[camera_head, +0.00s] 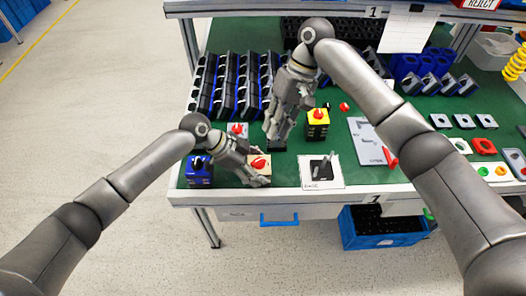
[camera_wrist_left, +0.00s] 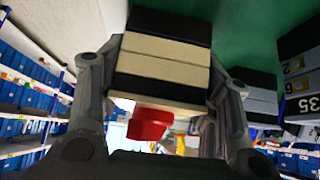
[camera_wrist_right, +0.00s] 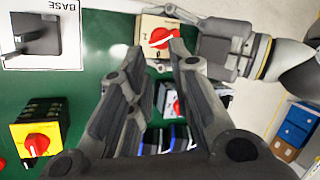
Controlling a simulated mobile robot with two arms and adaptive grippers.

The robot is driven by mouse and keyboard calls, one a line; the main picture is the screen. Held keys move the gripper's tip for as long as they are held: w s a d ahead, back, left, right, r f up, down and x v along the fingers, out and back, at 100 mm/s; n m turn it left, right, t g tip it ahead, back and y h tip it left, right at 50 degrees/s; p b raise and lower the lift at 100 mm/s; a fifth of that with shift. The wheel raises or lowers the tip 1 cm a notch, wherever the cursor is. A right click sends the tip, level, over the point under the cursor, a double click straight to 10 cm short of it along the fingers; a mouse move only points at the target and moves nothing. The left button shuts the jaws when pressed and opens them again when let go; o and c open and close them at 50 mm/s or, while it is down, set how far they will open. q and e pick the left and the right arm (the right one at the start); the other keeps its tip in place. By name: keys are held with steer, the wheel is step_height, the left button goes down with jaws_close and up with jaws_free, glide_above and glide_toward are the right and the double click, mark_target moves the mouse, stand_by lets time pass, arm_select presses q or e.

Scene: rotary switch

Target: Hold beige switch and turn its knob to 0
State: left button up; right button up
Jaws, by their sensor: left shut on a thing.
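The beige switch (camera_head: 264,181) with its red knob (camera_head: 259,163) is near the table's front edge. My left gripper (camera_head: 250,170) is shut on its body. In the left wrist view the beige and black body (camera_wrist_left: 165,50) sits between both fingers, with the red knob (camera_wrist_left: 148,124) below it.
A blue switch (camera_head: 199,172) stands to the left and a yellow switch (camera_head: 317,124) behind right. A grey switch with a red knob (camera_head: 238,129) is behind. A white BASE plate (camera_head: 322,185) with a black fixture lies to the right. Racks of dark parts fill the back.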

mark_target(261, 159)
steer(key=a+f+m, duration=0.1)
steer(key=f+m, duration=0.1)
steer(key=m, duration=0.3)
steer(key=s+a+f+m, duration=0.1)
steer(key=f+m, duration=0.2)
steer(key=m, duration=0.2)
steer(key=s+a+f+m, duration=0.1)
steer(key=f+m, duration=0.2)
steer(key=m, duration=0.2)
steer(key=shift+a+f, duration=0.1)
steer(key=shift+a, duration=0.15)
steer(key=shift+s, duration=0.1)
steer(key=shift+f, duration=0.1)
steer(key=shift+c, duration=0.2)
jaws_close()
